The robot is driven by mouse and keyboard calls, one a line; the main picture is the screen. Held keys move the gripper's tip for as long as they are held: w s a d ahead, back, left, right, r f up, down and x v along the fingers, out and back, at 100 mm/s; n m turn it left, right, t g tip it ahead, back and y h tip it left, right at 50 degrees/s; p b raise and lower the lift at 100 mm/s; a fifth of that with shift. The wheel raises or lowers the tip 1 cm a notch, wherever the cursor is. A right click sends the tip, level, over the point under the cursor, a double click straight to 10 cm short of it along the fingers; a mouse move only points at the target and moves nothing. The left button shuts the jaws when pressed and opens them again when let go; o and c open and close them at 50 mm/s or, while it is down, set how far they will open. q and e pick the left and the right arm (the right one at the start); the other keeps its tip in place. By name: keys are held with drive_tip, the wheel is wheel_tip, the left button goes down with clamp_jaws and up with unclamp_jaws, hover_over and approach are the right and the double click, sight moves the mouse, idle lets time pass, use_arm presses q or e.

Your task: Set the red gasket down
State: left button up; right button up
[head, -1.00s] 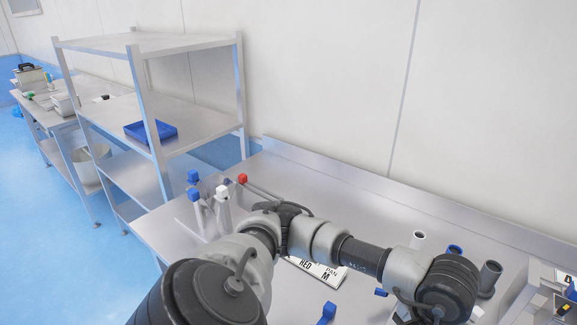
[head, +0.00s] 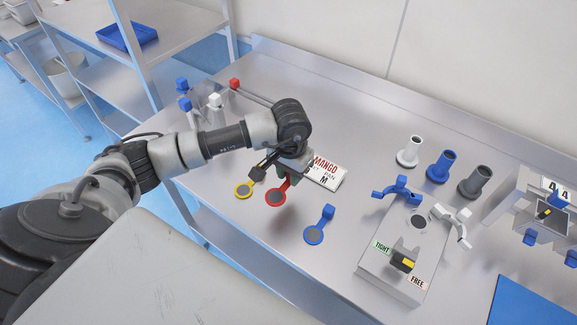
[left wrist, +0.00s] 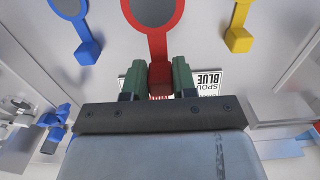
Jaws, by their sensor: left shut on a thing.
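The red gasket (head: 275,197) is a flat ring with a dark disc and a long tab that ends in a block. In the head view my left gripper (head: 287,178) is shut on the tab end, over the table between two other gaskets. In the left wrist view the green fingers (left wrist: 158,78) pinch the red block, with the red gasket's ring (left wrist: 153,10) ahead of them, cut by the top edge. I cannot tell whether the gasket touches the table. My right gripper is in neither view.
A yellow gasket (head: 244,189) lies left of the red one, a blue gasket (head: 315,234) to its right. A white MANGO card (head: 327,172) lies behind. A box with TIGHT and FREE labels (head: 391,270) and upright white, blue and grey tubes (head: 441,167) stand right.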

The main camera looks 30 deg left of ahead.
sight(290, 196)
use_arm(q)
wheel_tip(290, 196, down, 4)
drive_tip(key=shift+r+b, duration=0.25)
drive_tip(key=shift+b, duration=0.35)
drive_tip(key=shift+f+b, duration=0.35)
drive_tip(key=shift+f, duration=0.65)
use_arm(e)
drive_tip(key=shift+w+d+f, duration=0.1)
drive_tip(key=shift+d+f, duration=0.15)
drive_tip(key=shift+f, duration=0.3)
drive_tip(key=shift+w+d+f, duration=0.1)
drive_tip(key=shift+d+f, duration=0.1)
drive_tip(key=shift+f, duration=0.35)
use_arm(q)
drive_tip(key=shift+f+b, duration=0.6)
drive_tip(key=shift+b, duration=0.15)
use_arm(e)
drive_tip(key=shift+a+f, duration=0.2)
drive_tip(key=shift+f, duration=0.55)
use_arm(q)
drive_tip(key=o, duration=1)
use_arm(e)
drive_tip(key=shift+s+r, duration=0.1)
use_arm(q)
drive_tip(key=shift+r, duration=0.1)
